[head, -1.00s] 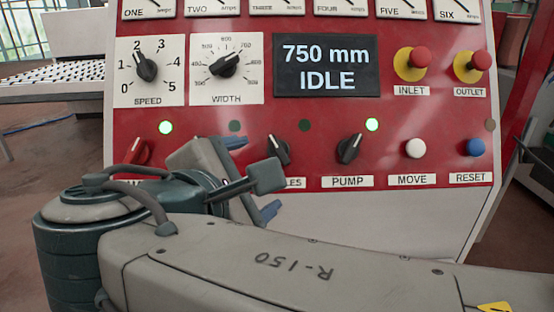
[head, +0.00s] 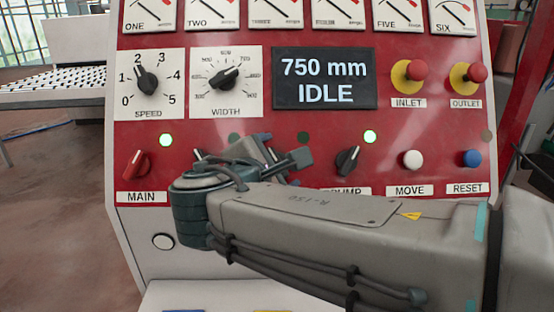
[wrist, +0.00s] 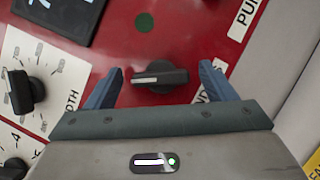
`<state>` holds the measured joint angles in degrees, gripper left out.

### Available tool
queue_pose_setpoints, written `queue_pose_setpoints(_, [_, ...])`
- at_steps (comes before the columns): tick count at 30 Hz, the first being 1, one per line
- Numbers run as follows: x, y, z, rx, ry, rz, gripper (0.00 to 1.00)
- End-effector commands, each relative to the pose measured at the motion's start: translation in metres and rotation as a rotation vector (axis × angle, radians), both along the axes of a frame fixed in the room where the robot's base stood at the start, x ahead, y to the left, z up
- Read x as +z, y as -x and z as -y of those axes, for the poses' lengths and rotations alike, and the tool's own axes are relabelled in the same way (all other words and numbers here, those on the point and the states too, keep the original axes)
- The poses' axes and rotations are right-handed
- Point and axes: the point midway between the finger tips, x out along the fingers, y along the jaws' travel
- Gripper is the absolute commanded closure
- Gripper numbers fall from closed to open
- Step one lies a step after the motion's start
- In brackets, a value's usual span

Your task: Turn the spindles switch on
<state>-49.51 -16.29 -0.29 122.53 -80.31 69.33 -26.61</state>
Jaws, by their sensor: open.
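The spindles switch (wrist: 160,77) is a black rotary knob with a white pointer line, on the red panel. In the wrist view it sits between the two blue fingers of my open gripper (wrist: 160,70), with a visible gap on each side. Its pointer lies nearly level in that view, towards the left. The spindles label (wrist: 207,97) is partly covered by the right finger. The lamp (wrist: 144,22) by the switch is dark; it is also dark in the head view (head: 303,137). There my arm hides most of the switch.
The pump switch (head: 347,161) is just right of my gripper, its lamp (head: 370,137) lit green. The red main switch (head: 135,163) is left, its lamp also lit. The width dial (wrist: 22,92) is nearby. The display (head: 324,79) reads 750 mm IDLE.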

Motion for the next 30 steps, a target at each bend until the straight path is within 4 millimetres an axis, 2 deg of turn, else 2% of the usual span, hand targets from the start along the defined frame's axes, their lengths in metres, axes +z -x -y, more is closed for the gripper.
queue_pose_setpoints(10, [-0.0012,-0.0037,0.0018,0.000,0.000,0.000,0.23])
queue_pose_setpoints(15, [-0.0011,-0.0036,0.0017,0.000,0.000,0.000,0.68])
queue_pose_setpoints(23, [-0.0014,-0.0034,0.0016,-0.007,-0.012,0.000,0.67])
queue_pose_setpoints(30, [-0.0022,-0.0039,0.0020,-0.054,-0.094,0.002,0.67])
